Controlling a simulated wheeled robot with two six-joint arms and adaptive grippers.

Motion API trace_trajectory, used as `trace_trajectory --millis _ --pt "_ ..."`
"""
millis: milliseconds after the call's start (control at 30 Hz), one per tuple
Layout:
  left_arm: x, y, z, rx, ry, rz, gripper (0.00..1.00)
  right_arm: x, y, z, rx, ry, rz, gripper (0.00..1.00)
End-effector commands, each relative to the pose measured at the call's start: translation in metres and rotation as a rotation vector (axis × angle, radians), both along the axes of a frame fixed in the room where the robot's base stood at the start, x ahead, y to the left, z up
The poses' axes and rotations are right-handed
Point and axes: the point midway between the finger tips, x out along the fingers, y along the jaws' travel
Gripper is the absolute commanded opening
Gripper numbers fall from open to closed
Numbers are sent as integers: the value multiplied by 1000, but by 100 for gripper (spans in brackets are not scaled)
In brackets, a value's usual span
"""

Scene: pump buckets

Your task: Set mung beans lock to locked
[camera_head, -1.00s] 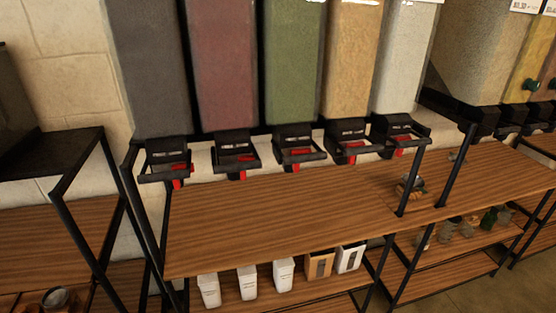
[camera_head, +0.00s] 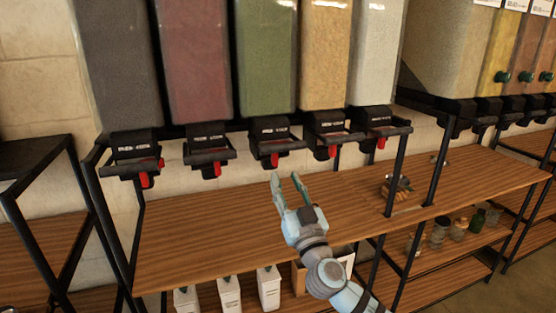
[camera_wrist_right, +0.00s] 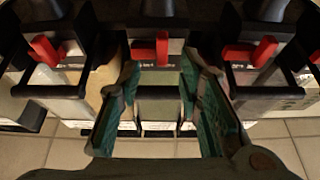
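The dispenser with green contents (camera_head: 267,60), which looks like the mung beans one, is the middle one of a row. Its black spout (camera_head: 272,135) has a red lever (camera_head: 275,160) hanging at the front; its label is too small to read. My right gripper (camera_head: 285,177) is open and empty, just below and slightly right of that lever, apart from it. In the right wrist view its fingers (camera_wrist_right: 160,100) stand wide apart. A red lever (camera_wrist_right: 162,47) shows beyond and between them, with other red levers to either side. My left gripper is not in view.
Neighbouring dispensers hold reddish (camera_head: 195,60) and tan (camera_head: 325,55) contents, with spouts close by. A wooden shelf (camera_head: 200,225) lies below, mostly clear. Black posts (camera_head: 396,175) stand to the right. White containers (camera_head: 229,293) stand on a lower shelf.

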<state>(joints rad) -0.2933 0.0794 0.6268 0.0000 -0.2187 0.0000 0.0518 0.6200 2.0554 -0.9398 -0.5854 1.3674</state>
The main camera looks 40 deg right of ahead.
Motion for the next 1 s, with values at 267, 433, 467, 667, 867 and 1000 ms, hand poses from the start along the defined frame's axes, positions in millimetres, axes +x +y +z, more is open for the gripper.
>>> trace_trajectory --millis 267,433,467,667,867,1000 --pt "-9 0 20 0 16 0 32 53 -18 25 3 2 0 32" --pt "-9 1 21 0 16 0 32 62 -21 27 2 2 2 32" --pt "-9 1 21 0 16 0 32 62 -21 27 2 2 2 32" --pt "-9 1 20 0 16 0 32 62 -21 26 1 3 1 29" --pt "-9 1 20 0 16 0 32 62 -21 26 2 4 1 0" --pt "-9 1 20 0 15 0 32 62 -21 26 2 4 1 0"
